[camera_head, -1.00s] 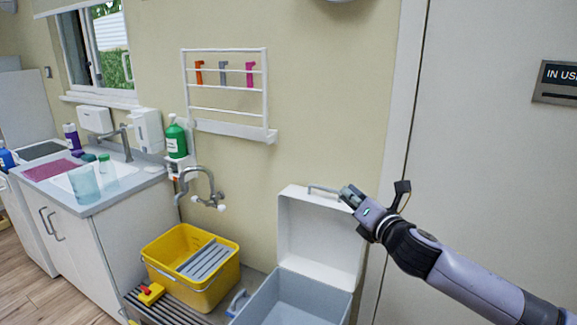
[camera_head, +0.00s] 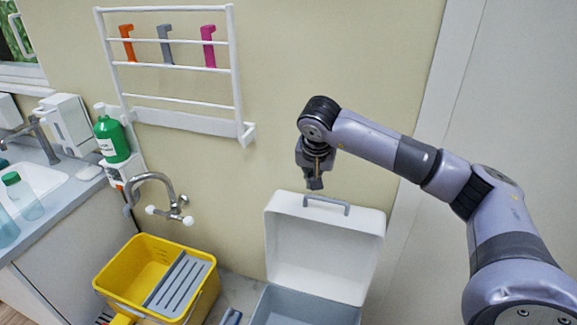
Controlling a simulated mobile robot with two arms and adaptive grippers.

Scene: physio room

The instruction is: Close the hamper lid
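The hamper (camera_head: 300,306) is a grey-blue box at the lower middle, cut off by the bottom edge of the view. Its white lid (camera_head: 325,245) stands open and upright at the back, near the wall. A grey handle (camera_head: 326,203) sits along the lid's top edge. My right gripper (camera_head: 314,183) points down just above the lid's top edge, near the left end of the handle. It appears apart from the handle. Its fingers are seen edge-on, so their opening is unclear. My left gripper is out of view.
A yellow mop bucket (camera_head: 128,262) with a grey wringer stands left of the hamper. A wall tap (camera_head: 160,195) and a white rack (camera_head: 180,122) are on the wall. A green bottle (camera_head: 111,138) stands by the sink counter at left.

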